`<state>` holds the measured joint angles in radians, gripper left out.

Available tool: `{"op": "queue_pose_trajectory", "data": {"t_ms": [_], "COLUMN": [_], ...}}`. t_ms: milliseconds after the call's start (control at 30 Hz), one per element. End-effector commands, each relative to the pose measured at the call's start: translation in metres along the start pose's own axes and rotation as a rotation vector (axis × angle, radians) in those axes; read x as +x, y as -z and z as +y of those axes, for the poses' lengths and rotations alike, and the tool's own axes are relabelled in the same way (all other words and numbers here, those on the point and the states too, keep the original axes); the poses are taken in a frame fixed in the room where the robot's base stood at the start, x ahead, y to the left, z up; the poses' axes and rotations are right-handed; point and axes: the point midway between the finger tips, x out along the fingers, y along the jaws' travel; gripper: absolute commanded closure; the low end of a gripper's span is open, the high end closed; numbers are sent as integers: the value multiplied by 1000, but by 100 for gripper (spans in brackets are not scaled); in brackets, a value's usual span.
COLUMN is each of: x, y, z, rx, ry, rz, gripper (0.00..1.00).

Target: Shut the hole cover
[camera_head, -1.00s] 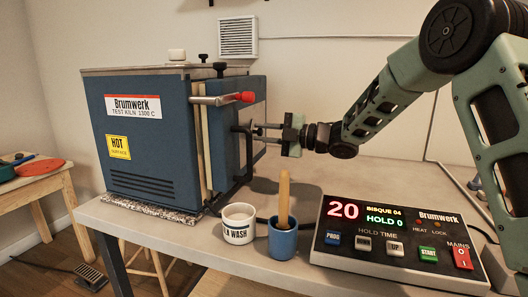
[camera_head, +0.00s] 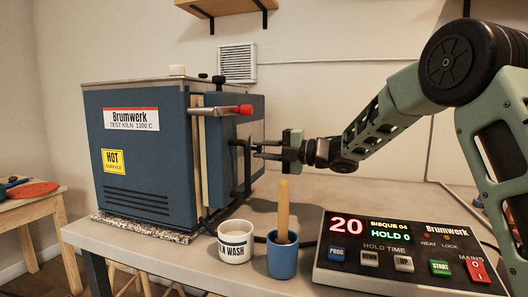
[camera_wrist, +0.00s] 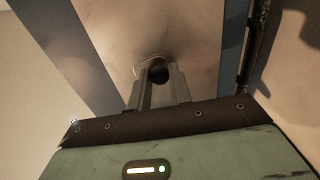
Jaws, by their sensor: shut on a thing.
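The blue kiln (camera_head: 145,140) stands on the bench, with its door (camera_head: 220,145) on the right side. My gripper (camera_head: 256,150) reaches in from the right to the door's face, just past the black door handle (camera_head: 240,168). In the wrist view my gripper (camera_wrist: 160,80) points at the door face, its two fingers close together. A dark round knob (camera_wrist: 158,69) sits between the fingertips, and they are shut on it. A thin pale curved line lies beside it. I cannot make out the hole cover's outline or the hole; the head view sees the door edge-on.
A red-tipped latch lever (camera_head: 228,110) sticks out above my gripper. A white cup (camera_head: 236,246), a blue cup (camera_head: 282,258) with a wooden-handled tool and a control box (camera_head: 400,250) stand along the bench front.

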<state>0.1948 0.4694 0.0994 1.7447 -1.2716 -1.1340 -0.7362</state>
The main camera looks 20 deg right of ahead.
Motion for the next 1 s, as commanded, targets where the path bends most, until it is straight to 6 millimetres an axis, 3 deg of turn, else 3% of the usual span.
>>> {"op": "queue_pose_trajectory", "data": {"t_ms": [67,100,167,567,767,1000], "x": [0,0,0,-9,-47,-104], "y": [0,0,0,-1,-1,-1], "z": [-1,-1,-1,0,0,0], "rx": [1,1,1,0,1,1], "ry": [2,2,2,1,1,1], "rz": [0,0,0,-2,-5,-5], "gripper": [100,71,60,60,60,60]}}
